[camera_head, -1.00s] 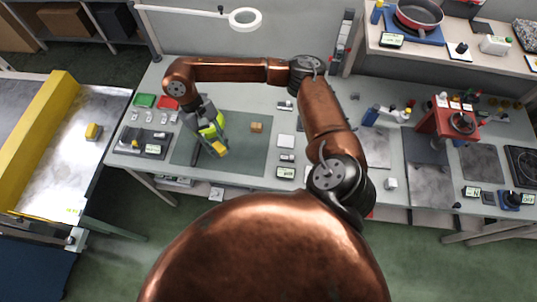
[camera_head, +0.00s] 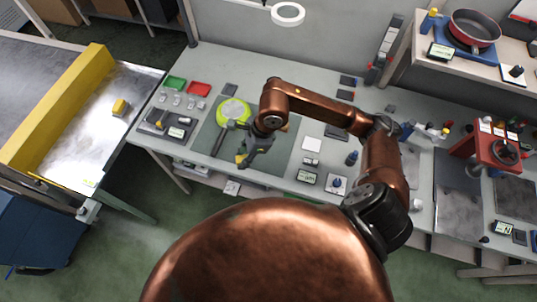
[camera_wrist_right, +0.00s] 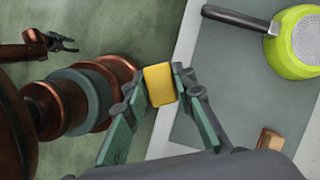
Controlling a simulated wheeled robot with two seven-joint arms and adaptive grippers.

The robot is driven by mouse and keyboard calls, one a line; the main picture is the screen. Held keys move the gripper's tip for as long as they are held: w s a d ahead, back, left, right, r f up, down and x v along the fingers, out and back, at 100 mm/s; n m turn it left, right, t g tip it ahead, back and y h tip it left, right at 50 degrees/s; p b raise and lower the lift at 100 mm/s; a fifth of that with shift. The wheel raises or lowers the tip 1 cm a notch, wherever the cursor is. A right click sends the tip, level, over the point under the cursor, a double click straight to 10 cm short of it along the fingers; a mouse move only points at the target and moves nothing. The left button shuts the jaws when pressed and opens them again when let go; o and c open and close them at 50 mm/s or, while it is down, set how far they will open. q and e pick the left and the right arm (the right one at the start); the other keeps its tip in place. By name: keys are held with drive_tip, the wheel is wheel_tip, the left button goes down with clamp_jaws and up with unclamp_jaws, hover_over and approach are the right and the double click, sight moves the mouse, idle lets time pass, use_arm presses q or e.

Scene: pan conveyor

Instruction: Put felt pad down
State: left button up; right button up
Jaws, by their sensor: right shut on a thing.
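The yellow felt pad (camera_wrist_right: 159,85) is pinched between the two fingertips of my right gripper (camera_wrist_right: 158,88) in the wrist view. In the head view my right gripper (camera_head: 242,158) hangs near the front edge of the dark mat (camera_head: 275,160), with the yellow pad (camera_head: 239,159) at its tip. A pan with a lime-green underside (camera_head: 235,110) lies upside down on the mat, its dark handle pointing to the front. The gripper is apart from it. My left gripper (camera_wrist_right: 64,43) shows small in the wrist view, fingers apart and empty; the head view does not show it.
A small wooden block (camera_wrist_right: 270,140) lies on the mat. Green (camera_head: 175,84) and red (camera_head: 199,89) trays stand at the back left. A yellow block (camera_head: 119,107) sits on the conveyor at left. A red pan (camera_head: 474,28) stands on the right shelf.

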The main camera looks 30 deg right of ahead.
drive_tip(key=m, duration=0.1)
drive_tip(key=a+m+t, duration=0.1)
drive_tip(key=m, duration=0.1)
drive_tip(key=shift+h, duration=0.3)
drive_tip(key=m, duration=0.2)
drive_tip(key=shift+r+m+t+h+b, duration=0.15)
drive_tip(key=shift+m+t+h+b, duration=0.15)
drive_tip(key=shift+t+b, duration=0.1)
drive_tip(key=w+d+f, duration=0.2)
drive_tip(key=d+f, duration=0.2)
drive_tip(key=d, duration=0.4)
hover_over(269, 154)
drive_tip(key=a, duration=0.1)
drive_tip(key=f, duration=0.4)
drive_tip(key=shift+s+a+f, duration=0.15)
drive_tip(key=shift+s+f, duration=0.05)
drive_tip(key=shift+w+d+f, duration=0.15)
drive_tip(key=shift+d+f, duration=0.35)
drive_tip(key=shift+f, duration=0.15)
wheel_tip(269, 154, down, 3)
drive_tip(key=shift+d+f, duration=0.1)
drive_tip(key=shift+f, duration=0.05)
